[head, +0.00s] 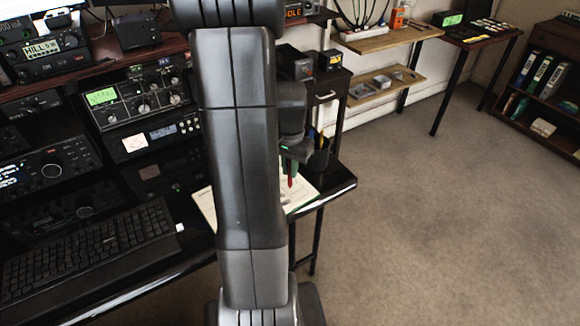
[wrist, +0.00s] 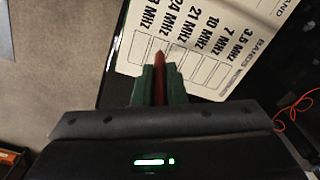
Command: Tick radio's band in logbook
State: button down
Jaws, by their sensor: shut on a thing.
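My gripper (wrist: 160,70) is shut on a red pen (wrist: 159,88), held between its green fingers. In the head view the pen (head: 291,181) points down over the logbook (head: 205,206) at the desk's right end; my arm hides much of the page. In the wrist view the logbook page (wrist: 255,12) lists bands from 3.5 MHz to 24 MHz and a partly cut-off one, with a row of boxes (wrist: 204,76). The boxes I see look empty. The pen tip is near the left-hand boxes; I cannot tell whether it touches. Radios with a green-lit meter (head: 101,97) stand on the left.
A black keyboard (head: 95,245) lies on the desk at left. A dark pen cup (head: 318,158) stands just beyond my gripper. Wall shelves (head: 385,40) and a bookcase (head: 550,75) are farther back. The carpet (head: 430,220) at right is clear.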

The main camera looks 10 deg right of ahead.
jog(key=shift+f, duration=0.3)
jog(key=shift+s+d, duration=0.25)
jog(key=shift+d, duration=0.3)
dwell(0.6)
jog(key=shift+w+d, duration=0.3)
jog(key=shift+w, duration=0.25)
jog(key=shift+w+d, duration=0.25)
jog(key=shift+w, duration=0.25)
dwell(0.6)
jog(key=shift+p, duration=0.3)
notch_tip(320, 180, up, 6)
jog(key=p, duration=0.4)
jog(key=shift+p, duration=0.3)
jog(key=shift+s, duration=0.1)
dwell(0.4)
